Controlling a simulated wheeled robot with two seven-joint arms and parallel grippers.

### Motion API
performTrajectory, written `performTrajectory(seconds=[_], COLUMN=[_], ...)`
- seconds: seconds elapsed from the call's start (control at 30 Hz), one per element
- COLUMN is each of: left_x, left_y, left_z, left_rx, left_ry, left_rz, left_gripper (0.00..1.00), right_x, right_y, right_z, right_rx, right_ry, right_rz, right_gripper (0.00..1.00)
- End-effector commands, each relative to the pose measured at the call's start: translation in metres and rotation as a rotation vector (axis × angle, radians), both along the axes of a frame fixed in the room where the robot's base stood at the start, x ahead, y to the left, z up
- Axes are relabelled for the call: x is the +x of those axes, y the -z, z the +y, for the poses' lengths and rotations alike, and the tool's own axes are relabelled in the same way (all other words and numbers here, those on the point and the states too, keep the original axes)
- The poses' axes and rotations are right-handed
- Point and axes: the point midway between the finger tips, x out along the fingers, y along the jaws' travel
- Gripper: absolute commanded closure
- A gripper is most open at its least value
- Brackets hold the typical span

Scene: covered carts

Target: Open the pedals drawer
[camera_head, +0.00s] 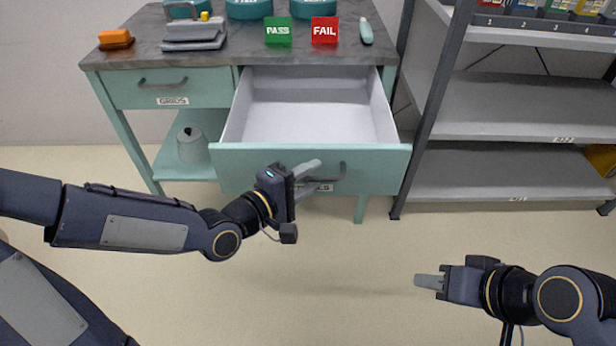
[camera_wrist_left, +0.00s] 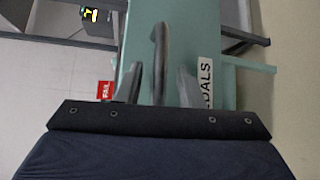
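The pedals drawer (camera_head: 230,160) is the right-hand drawer of a teal cabinet; it stands pulled far out, and its pale inside looks empty. Its dark handle (camera_head: 343,171) is on the front, beside a label partly covered by my left gripper (camera_head: 317,175). In the left wrist view, the handle (camera_wrist_left: 160,55) runs between the two spread fingers of the left gripper (camera_wrist_left: 160,82), with gaps visible on both sides. The label there ends in "DALS". My right gripper (camera_head: 428,282) is low at the right, away from the cabinet; its finger opening is hard to see.
The GRIDS drawer (camera_head: 205,90) is shut at the left. The cabinet top holds a green PASS sign (camera_head: 278,31), a red FAIL sign (camera_head: 324,30) and an orange object (camera_head: 116,39). A grey metal shelf (camera_head: 500,105) stands close on the right. The floor in front is clear.

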Motion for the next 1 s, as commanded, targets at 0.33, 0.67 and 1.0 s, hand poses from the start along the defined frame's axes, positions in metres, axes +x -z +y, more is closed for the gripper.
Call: performTrajectory(seconds=[0.33, 0.67, 1.0], left_x=[-0.026, -0.053, -0.054], left_y=[-0.009, -0.011, -0.01], left_z=[0.03, 0.055, 0.055], left_rx=[0.003, 0.001, 0.0], left_ry=[-0.007, -0.002, 0.0], left_rz=[0.001, 0.002, 0.0], left_gripper=[0.66, 0.66, 0.66], right_x=[0.0, 0.0, 0.0], right_y=[-0.022, -0.038, -0.037], right_z=[0.0, 0.0, 0.0], right_rx=[0.0, 0.0, 0.0], right_ry=[0.0, 0.0, 0.0], right_rz=[0.0, 0.0, 0.0], right_gripper=[0.64, 0.64, 0.64])
